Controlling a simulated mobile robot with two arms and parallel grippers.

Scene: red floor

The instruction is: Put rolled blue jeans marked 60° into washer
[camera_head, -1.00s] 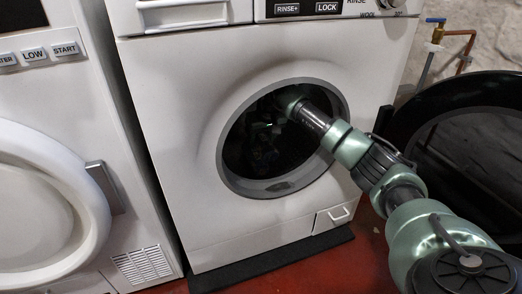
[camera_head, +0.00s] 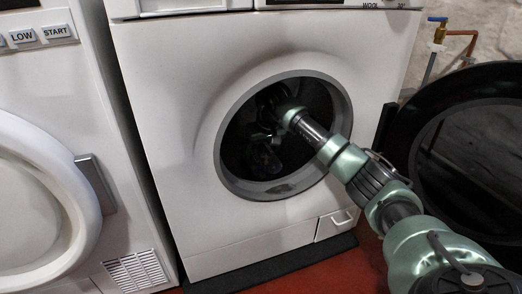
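The washer (camera_head: 175,150) stands in the middle with its round opening facing me, and its dark door (camera_head: 465,130) is swung open to the right. My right arm reaches into the opening from the lower right. My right gripper (camera_head: 262,135) is inside the dark drum, and its fingers are too dim to tell open from shut. A dim bluish patch (camera_head: 266,160) shows below it in the drum; I cannot tell whether it is the rolled jeans or whether the gripper touches it. No 60° mark is readable. My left gripper is not in view.
A second white machine (camera_head: 100,120) with a round closed door stands close on the left. A small flap (camera_head: 335,224) is at the washer's lower right. Pipes and a blue-handled tap (camera_head: 437,22) are on the back wall. Red floor (camera_head: 340,268) shows in front.

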